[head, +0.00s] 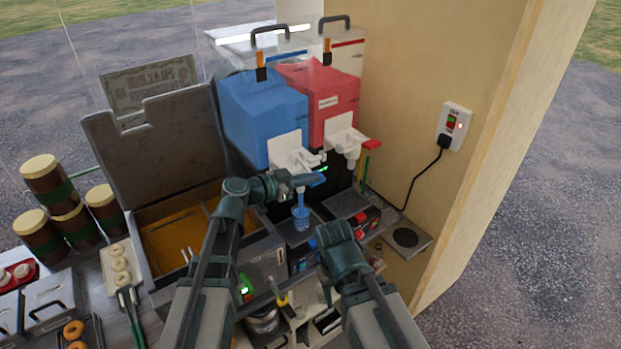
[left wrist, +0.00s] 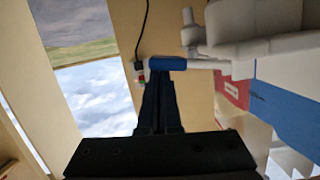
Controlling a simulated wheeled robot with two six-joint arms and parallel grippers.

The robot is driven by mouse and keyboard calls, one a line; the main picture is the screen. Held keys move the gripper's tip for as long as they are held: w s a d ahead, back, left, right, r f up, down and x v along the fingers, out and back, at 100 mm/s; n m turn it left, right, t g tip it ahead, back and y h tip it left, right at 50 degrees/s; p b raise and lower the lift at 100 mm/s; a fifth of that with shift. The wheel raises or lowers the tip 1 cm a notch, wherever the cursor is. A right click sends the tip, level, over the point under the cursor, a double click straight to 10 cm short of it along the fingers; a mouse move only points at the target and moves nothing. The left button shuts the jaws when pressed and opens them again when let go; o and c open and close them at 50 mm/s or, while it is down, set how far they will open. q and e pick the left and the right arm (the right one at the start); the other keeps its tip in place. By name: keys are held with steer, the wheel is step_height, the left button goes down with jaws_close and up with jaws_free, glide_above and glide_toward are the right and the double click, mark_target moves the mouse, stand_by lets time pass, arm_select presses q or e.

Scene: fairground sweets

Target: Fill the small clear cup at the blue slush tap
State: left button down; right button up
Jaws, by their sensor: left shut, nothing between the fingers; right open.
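The blue slush tap has a white body (head: 292,157) and a blue lever (head: 310,179). A blue stream falls from it into the small clear cup (head: 301,219), which stands upright beneath and looks blue inside; its exact level is hard to tell. My left gripper (head: 284,179) is shut and empty, at the lever. In the left wrist view its shut fingers (left wrist: 160,98) reach to the blue lever (left wrist: 168,63) and appear to touch it. My right gripper (head: 335,234) is open and empty, in front and to the right of the cup, apart from it.
A blue slush tank (head: 262,112) and a red one (head: 327,100) stand side by side. The red tap (head: 347,138) is to the right. A wall switch (head: 453,127) with a cable is further right. An open-lidded fryer (head: 155,150) stands left; brown jars (head: 45,185) are beyond it.

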arm_select(q)
steer(key=s+a+r+p, duration=0.6)
steer(key=s+a, duration=0.1)
steer(key=shift+r, duration=0.15)
arm_select(e)
step_height(320, 180, up, 6)
steer(key=shift+a+r, duration=0.15)
steer(key=shift+a, duration=0.3)
steer(key=shift+s, duration=0.1)
stand_by(0.3)
arm_select(q)
steer(key=s+d+f+n+g+y+b, duration=0.1)
steer(key=s+d+f+g+y+b, duration=0.2)
steer(key=f, duration=0.6)
steer(key=s+d+f+n+g+y+b, duration=0.1)
steer(key=s+d+f+g+b, duration=0.25)
steer(key=s+f, duration=0.4)
steer(key=s+a+f+n+g+y+b, duration=0.1)
steer(key=s+a+f+n+y+b, duration=0.1)
steer(key=f, duration=0.5)
steer(key=s+a+f+n+g+y+b, duration=0.2)
steer(key=s+a+f+n+y+b, duration=0.1)
steer(key=s+f+y+b, duration=0.2)
step_height(320, 180, down, 3)
steer(key=y+b, duration=0.1)
steer(key=y, duration=0.1)
steer(key=shift+s+n+y, duration=0.3)
steer(key=shift+s+n, duration=0.1)
arm_select(e)
step_height(320, 180, down, 15)
